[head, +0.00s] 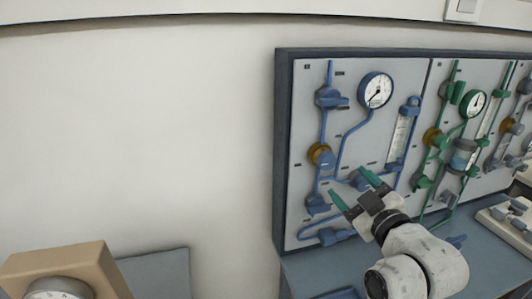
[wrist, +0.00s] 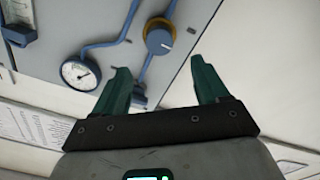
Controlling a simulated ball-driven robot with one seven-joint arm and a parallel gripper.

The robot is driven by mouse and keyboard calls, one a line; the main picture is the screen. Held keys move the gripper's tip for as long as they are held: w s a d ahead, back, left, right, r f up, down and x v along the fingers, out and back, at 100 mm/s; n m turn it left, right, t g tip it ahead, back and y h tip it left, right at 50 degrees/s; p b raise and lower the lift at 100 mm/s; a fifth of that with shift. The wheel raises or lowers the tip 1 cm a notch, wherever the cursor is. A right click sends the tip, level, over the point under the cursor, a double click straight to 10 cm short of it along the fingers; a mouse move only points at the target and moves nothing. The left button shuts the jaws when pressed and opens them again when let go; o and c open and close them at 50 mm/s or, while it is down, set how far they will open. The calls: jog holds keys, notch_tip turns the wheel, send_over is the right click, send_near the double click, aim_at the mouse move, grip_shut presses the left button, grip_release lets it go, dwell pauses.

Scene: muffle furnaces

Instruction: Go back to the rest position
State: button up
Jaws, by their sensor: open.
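My gripper (head: 353,186) is in front of the lower left part of a grey wall panel in the head view. Its two green fingers are spread apart with nothing between them. In the wrist view my gripper (wrist: 165,85) is also open and empty. The panel (head: 303,110) carries blue pipes, valves and a round gauge (head: 375,90). A blue and yellow knob (head: 321,156) sits up and left of the fingers. In the wrist view the knob (wrist: 159,37) lies beyond the fingers, and the gauge (wrist: 80,73) is to their left. I cannot tell the exact gap to the panel.
Green pipework with a second gauge (head: 474,103) is right of the blue section. A blue-grey bench surface (head: 495,262) runs below the panel. A tan box with a dial (head: 75,264) stands at the lower left. The pale wall (head: 140,130) left of the panel is bare.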

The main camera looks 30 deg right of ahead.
jog(key=shift+f, duration=0.1)
jog(key=s+a+f+m+g+y, duration=0.15)
jog(key=a+f+g, duration=0.25)
jog(key=f, duration=0.5)
jog(key=s+a+f+g+y, duration=0.2)
jog(key=s+a+f+g, duration=0.15)
jog(key=f, duration=0.65)
jog(key=s+a+f+m+g, duration=0.1)
jog(key=s+a+f+g, duration=0.1)
jog(key=s, duration=0.4)
jog(key=s+a+f+g+y, duration=0.1)
jog(key=s+a+f+g, duration=0.1)
jog(key=s+f+g, duration=0.2)
jog(key=s+a+f+m+g, duration=0.1)
jog(key=s+a+f+g, duration=0.1)
jog(key=s+f, duration=0.6)
jog(key=shift+s+a+m+g, duration=0.25)
jog(key=shift+s+m+g, duration=0.1)
jog(key=shift+g, duration=0.1)
